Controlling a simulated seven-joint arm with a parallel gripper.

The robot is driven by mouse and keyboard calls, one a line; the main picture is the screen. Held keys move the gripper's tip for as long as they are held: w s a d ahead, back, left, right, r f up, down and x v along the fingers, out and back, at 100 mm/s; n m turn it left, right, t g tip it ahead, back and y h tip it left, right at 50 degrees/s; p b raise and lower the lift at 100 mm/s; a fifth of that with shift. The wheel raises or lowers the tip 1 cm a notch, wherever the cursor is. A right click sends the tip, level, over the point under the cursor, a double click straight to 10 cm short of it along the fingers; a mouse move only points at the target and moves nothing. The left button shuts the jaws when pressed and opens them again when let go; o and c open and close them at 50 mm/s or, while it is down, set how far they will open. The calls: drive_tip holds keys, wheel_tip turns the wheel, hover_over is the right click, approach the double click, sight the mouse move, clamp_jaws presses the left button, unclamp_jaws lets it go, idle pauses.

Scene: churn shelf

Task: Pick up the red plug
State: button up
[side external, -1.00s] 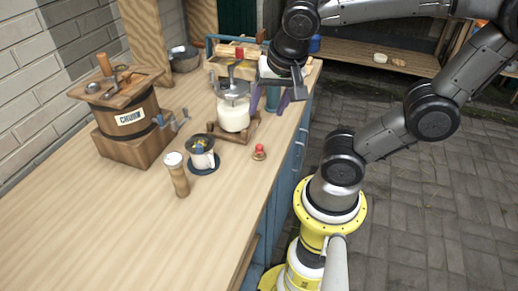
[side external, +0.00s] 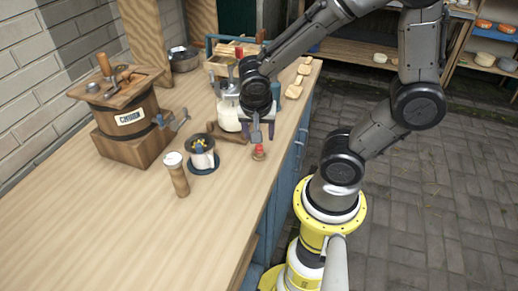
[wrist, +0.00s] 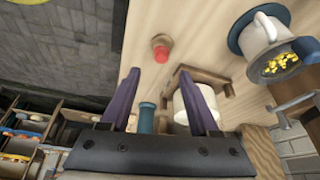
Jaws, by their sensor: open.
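The red plug (side external: 259,149) is a small red knob on a brown wooden base, standing on the bench near its right edge. It also shows in the wrist view (wrist: 161,53), beyond the fingertips and roughly between their lines. My gripper (side external: 258,130) is just above and behind the plug in the side view. In the wrist view its two purple fingers (wrist: 165,80) are spread wide with nothing held between them. I cannot tell the exact height of the fingertips over the plug.
A white mug (side external: 201,156) on a dark blue coaster and a wooden shaker (side external: 177,176) with a pale top stand to the left. A white jar (side external: 228,118) in a wooden stand is close to my gripper. The churn (side external: 130,115) is farther left. The bench front is clear.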

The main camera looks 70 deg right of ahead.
sight(259, 146)
drive_tip(key=shift+a+x, duration=0.15)
drive_tip(key=shift+x, duration=1.25)
drive_tip(key=shift+a+x, duration=0.15)
drive_tip(key=shift+x, duration=1.25)
drive_tip(key=shift+f, duration=0.1)
clamp_jaws()
